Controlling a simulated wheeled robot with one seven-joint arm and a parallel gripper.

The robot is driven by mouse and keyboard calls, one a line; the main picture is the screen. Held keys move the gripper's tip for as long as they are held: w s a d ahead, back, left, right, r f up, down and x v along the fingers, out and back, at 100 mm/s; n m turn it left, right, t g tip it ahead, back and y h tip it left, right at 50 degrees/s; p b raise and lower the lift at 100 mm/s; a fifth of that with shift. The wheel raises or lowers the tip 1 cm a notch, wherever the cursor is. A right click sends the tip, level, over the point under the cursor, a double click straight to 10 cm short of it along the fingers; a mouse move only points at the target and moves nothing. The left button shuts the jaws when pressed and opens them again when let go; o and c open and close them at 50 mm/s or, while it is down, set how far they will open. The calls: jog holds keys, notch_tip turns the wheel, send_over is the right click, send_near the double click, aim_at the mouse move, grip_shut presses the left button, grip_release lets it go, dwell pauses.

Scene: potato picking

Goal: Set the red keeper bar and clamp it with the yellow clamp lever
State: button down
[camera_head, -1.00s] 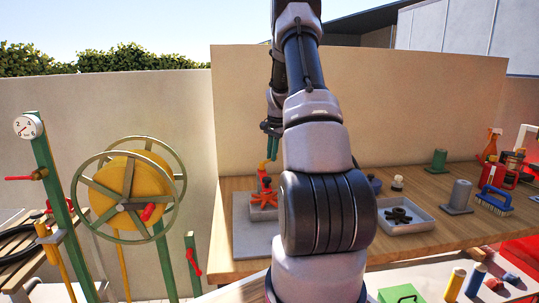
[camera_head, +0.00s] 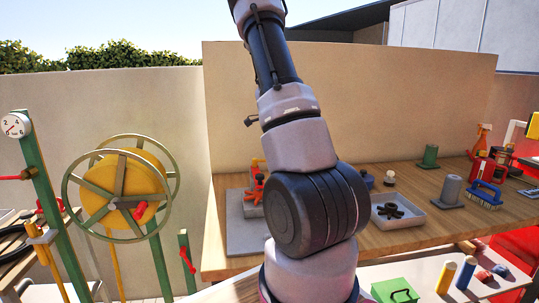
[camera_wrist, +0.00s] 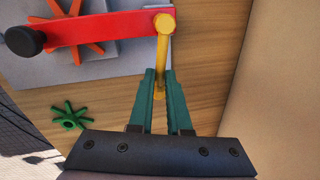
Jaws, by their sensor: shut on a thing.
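The red keeper bar (camera_wrist: 105,30) lies across the top of the wrist view, above an orange star-shaped wheel (camera_wrist: 78,38) on a grey plate (camera_wrist: 105,62). A black knob (camera_wrist: 25,41) is at its left end. The yellow clamp lever (camera_wrist: 163,47) has its round end over the bar's right end. My gripper (camera_wrist: 160,75) has green fingers, shut on the lever's lower part. Whether the lever presses on the bar cannot be told.
A green star-shaped wheel (camera_wrist: 70,115) lies on the wooden table near my gripper. A pale wall (camera_wrist: 285,80) stands close on the right. In the head view, a grey tray (camera_head: 420,227) with a dark star-shaped wheel stands right of my arm.

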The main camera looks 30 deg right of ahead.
jog(key=shift+s+a+m, duration=0.35)
jog(key=shift+m, duration=0.65)
jog(key=c, duration=0.9)
grip_release()
jog(key=shift+o, duration=0.2)
jog(key=shift+s, duration=0.1)
notch_tip(320, 180, up, 11)
jog(key=s+a, duration=0.1)
jog(key=shift+a+f, duration=0.1)
jog(key=shift+a, duration=0.05)
